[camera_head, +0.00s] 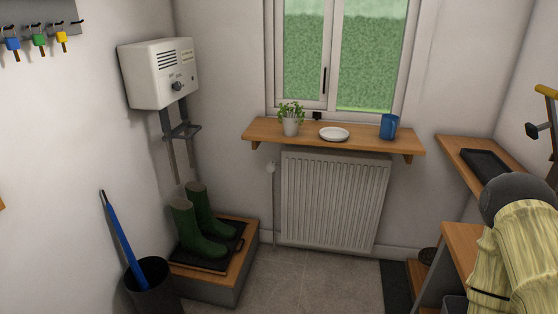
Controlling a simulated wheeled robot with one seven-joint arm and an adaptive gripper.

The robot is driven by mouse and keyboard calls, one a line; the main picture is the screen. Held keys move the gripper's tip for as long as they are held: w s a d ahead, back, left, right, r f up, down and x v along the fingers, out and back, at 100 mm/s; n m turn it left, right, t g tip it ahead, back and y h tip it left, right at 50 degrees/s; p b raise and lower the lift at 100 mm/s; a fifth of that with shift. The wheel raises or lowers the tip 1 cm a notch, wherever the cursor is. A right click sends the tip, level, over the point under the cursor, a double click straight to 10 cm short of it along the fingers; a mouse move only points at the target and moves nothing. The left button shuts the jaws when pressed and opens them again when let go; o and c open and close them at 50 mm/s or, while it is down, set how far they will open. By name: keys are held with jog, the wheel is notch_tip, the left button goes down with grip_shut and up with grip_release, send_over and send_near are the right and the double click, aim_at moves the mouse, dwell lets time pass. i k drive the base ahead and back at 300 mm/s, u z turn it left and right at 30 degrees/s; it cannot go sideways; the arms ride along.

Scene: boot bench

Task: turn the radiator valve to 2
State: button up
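A white ribbed radiator (331,201) hangs on the back wall under a wooden shelf. A small pale valve (270,168) sits at the radiator's upper left side, on a thin vertical pipe. The valve is too small for me to read its numbers or setting. My gripper is not in view, so I cannot tell whether it is open or shut.
A wooden shelf (335,137) above the radiator holds a plant (291,117), a white plate (334,134) and a blue mug (389,127). Green boots (196,222) stand on a low platform left of the valve. The floor (305,284) in front is clear.

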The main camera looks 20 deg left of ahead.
aim_at(271, 166)
jog(key=i, duration=0.5)
jog(key=u, duration=2.5)
jog(key=i, duration=1.2)
jog(key=z, duration=1.7)
